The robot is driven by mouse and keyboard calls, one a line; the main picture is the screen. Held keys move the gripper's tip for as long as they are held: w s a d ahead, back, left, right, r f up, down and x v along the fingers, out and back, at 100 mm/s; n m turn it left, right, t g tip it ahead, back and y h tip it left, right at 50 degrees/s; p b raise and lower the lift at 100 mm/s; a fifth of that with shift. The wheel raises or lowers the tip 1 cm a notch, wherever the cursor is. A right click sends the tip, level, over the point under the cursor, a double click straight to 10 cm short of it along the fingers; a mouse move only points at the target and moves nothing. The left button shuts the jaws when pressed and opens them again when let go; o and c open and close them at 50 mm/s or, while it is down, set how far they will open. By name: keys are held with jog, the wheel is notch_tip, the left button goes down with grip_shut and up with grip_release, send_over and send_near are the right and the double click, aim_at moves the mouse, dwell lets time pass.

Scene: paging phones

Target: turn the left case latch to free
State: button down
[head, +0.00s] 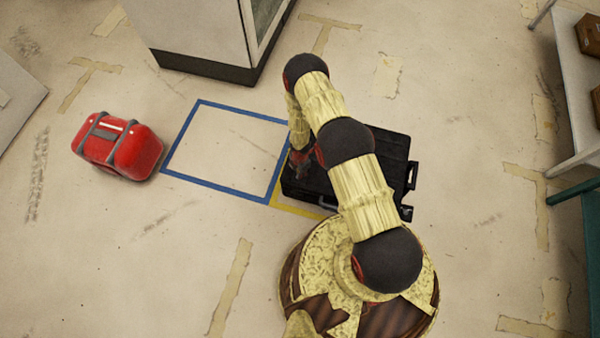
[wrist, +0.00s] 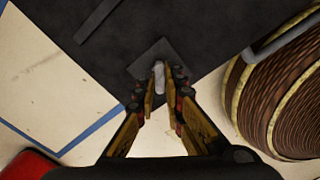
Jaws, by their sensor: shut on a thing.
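A black case (head: 388,148) lies on the floor beside my base, partly hidden under my arm. My gripper (head: 299,166) is at the case's left end and points down. In the wrist view my gripper (wrist: 161,88) has its fingertips close together on a small light-grey latch (wrist: 159,73). The latch sits on a dark grey square plate (wrist: 143,62) at the case's edge (wrist: 115,84). The fingers hide part of the latch. A grey handle (wrist: 284,36) shows to the right in the wrist view.
A red bag (head: 118,146) with grey straps lies at the left. A blue taped square (head: 230,112) on the floor between bag and case is empty. A white cabinet (head: 198,30) stands at the back. A shelf with boxes (head: 590,35) stands at the right.

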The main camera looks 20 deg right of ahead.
jog(key=m, duration=0.5)
jog(key=shift+m, duration=0.3)
jog(key=m, duration=0.4)
jog(key=shift+m, duration=0.4)
jog(key=c, duration=1.9)
grip_release()
jog(key=shift+r, duration=0.1)
jog(key=shift+r, duration=5.85)
jog(key=shift+m, duration=0.3)
